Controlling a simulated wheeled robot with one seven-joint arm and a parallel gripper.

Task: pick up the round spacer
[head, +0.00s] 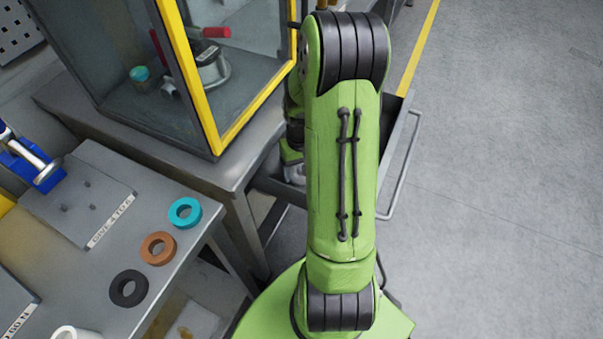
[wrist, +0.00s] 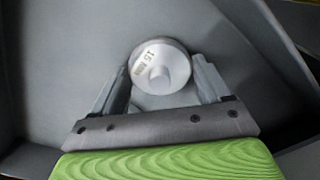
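In the head view my green arm reaches down over a grey open tray or drawer (head: 401,150) beside the workbench, and the arm hides the piece.
The workbench (head: 135,190) at left holds a teal ring (head: 173,212), a brown ring (head: 146,246) and a black ring (head: 116,296). A glass cabinet with a yellow frame (head: 190,80) stands behind. Tray walls surround my gripper. The floor at right (head: 500,200) is clear.

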